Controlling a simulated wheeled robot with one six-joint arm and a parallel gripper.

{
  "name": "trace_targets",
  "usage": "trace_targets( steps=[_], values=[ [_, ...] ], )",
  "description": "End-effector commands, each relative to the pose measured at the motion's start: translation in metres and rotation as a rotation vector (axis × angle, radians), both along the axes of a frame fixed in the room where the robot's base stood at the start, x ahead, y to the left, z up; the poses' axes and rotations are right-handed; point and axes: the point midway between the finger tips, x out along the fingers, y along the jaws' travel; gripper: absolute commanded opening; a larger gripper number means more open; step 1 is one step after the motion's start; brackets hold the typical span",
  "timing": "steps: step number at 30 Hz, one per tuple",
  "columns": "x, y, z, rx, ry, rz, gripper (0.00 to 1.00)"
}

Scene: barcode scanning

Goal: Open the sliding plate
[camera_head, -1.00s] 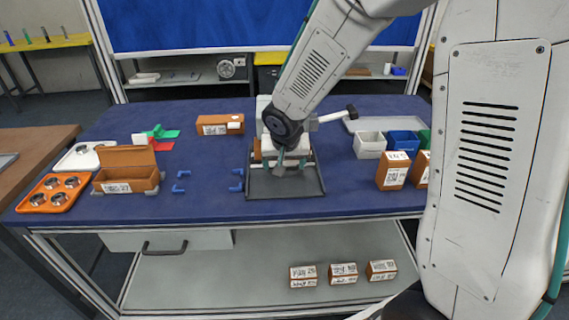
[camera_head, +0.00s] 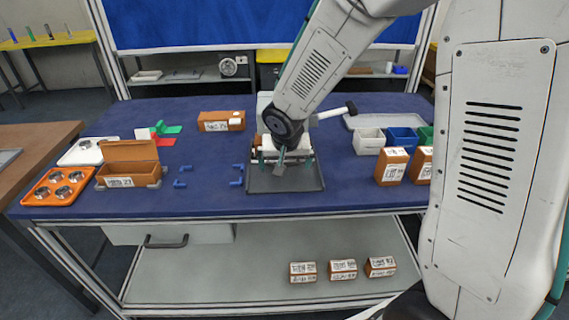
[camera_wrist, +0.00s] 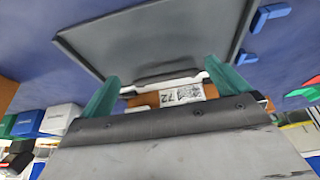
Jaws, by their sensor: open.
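The sliding plate appears to be the flat dark grey rimmed plate (camera_head: 312,184) on the blue table near its front edge. It also fills the upper middle of the wrist view (camera_wrist: 140,35). My gripper (camera_head: 282,163) is over its back part, pointing down. In the wrist view my gripper (camera_wrist: 163,85) is open, with teal fingers on either side of a dark lip at the plate's edge. An orange-brown box with a white label (camera_wrist: 185,95) lies between and behind the fingers. Whether a finger touches the plate is unclear.
A blue table (camera_head: 215,202) carries an open brown box (camera_head: 130,170), an orange tray (camera_head: 55,185), small blue brackets (camera_head: 237,170) and a brown labelled box (camera_head: 221,121). White (camera_head: 369,143) and blue (camera_head: 402,141) bins and brown boxes (camera_head: 391,167) stand right.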

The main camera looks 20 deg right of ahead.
Motion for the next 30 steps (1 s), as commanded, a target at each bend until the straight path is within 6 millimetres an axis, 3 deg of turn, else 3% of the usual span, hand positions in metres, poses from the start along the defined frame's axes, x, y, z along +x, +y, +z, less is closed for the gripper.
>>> trace_targets(
  steps=[15,30],
  values=[
    [-0.025,0.009,0.066,0.001,-0.002,0.002,1.0],
    [-0.027,0.009,0.07,0.0,0.001,0.001,1.0]
  ],
)
